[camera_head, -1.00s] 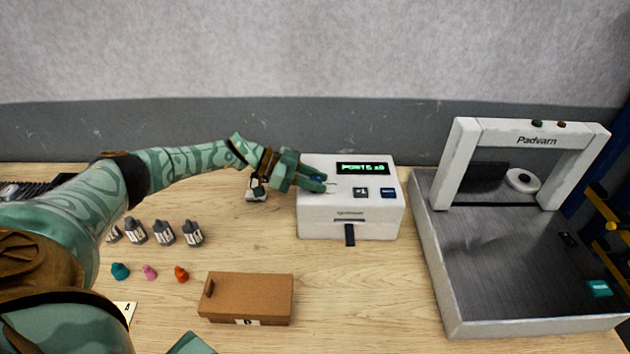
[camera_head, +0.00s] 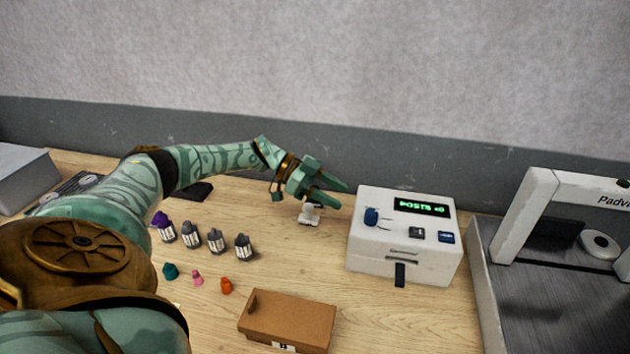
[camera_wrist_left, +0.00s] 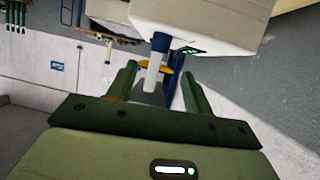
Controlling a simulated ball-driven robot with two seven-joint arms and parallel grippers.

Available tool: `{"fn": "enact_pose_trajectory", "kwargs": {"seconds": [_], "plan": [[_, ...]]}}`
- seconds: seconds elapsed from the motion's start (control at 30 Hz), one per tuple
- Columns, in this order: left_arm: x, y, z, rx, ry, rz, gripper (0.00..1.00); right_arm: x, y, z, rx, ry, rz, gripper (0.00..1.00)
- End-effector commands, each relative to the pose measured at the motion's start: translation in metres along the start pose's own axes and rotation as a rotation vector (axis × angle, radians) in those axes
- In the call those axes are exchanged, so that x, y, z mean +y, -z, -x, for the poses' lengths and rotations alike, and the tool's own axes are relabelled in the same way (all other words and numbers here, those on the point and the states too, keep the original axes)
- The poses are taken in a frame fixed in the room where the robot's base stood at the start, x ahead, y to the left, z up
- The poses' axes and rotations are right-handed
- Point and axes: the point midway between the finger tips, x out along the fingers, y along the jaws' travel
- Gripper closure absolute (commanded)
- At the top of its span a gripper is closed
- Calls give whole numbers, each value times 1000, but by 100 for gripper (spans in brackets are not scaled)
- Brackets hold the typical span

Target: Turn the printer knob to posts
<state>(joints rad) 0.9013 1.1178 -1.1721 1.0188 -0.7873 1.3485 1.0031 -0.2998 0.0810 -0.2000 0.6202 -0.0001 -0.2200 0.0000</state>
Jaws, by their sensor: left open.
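The label printer (camera_head: 405,260) is a white box on the bench, right of centre in the head view. Its green display (camera_head: 421,207) reads "POSTS x0". The blue printer knob (camera_head: 371,216) sits on its top at the left and is uncovered. My left gripper (camera_head: 342,197) is open and empty, up and to the left of the knob and apart from it. In the left wrist view the blue-and-pale knob (camera_wrist_left: 158,55) shows ahead, beyond the two open fingers. My right gripper is not in view.
A small white stand (camera_head: 309,213) is below my left gripper. Several grey bottles (camera_head: 191,236) and small coloured pieces (camera_head: 197,277) stand to the left. A brown box (camera_head: 288,322) lies in front. The grey Padvarn machine (camera_head: 487,300) is at the right.

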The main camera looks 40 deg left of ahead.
Motion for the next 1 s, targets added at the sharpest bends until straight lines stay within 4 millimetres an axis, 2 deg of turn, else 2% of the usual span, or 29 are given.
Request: {"fn": "enact_pose_trajectory", "kwargs": {"seconds": [0.1,0.3,0.43,1.0], "plan": [[-1,-2,28,-1,3,1,49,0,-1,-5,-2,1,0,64],[0,-1,54,1,0,1,49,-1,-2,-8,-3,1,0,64],[0,0,60,1,0,0,49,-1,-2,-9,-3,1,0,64],[0,4,62,1,0,-1,49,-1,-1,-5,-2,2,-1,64]]}}
